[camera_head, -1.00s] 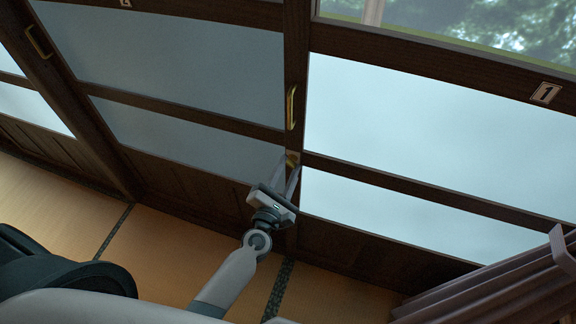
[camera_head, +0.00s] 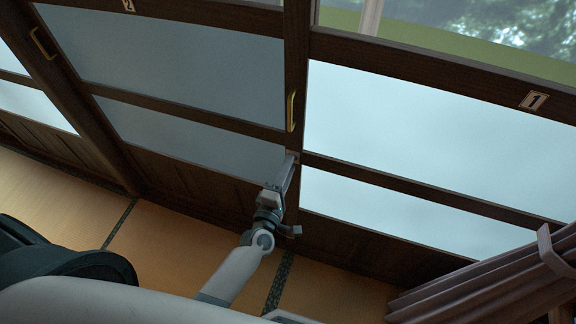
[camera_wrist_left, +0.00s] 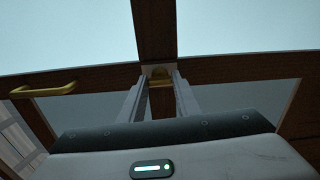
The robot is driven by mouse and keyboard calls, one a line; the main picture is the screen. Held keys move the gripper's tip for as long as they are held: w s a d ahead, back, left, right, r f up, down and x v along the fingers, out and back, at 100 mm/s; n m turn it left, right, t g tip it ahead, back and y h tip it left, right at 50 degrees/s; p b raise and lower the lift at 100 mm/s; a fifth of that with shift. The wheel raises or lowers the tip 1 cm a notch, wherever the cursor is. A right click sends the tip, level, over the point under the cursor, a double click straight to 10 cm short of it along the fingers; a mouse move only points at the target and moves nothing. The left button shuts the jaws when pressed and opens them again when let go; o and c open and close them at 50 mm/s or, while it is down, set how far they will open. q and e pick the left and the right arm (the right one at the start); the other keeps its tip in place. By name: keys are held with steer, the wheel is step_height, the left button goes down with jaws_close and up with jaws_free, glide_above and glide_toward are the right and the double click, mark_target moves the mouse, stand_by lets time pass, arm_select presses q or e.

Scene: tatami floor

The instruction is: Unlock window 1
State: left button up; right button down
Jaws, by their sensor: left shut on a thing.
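Window 1 (camera_head: 430,135) is the sliding panel at the right in the head view, with a pale pane, dark wood frame and a "1" plate (camera_head: 534,100). A small brass lock (camera_wrist_left: 160,74) sits on the dark upright in the left wrist view. My left gripper (camera_head: 293,158) is at the upright, below a brass handle (camera_head: 291,112). In the left wrist view its two fingers (camera_wrist_left: 160,84) are on either side of the lock, shut on it. The fingers mostly hide the lock in the head view. My right gripper is not in view.
Window 2 (camera_head: 170,55) stands to the left, with another brass handle (camera_head: 38,44) farther left. Tatami floor (camera_head: 180,255) lies below the windows.

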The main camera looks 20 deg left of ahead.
arm_select(q)
steer(key=shift+m, duration=0.5)
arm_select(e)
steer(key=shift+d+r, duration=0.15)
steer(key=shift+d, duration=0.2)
arm_select(q)
steer(key=shift+f, duration=0.1)
steer(key=o, duration=1)
steer(key=shift+o, duration=0.2)
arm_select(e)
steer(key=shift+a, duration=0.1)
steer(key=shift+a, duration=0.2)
arm_select(q)
steer(key=shift+s, duration=0.15)
steer(key=s+b, duration=0.4)
steer(key=s, duration=1.3)
steer(key=shift+a, duration=0.25)
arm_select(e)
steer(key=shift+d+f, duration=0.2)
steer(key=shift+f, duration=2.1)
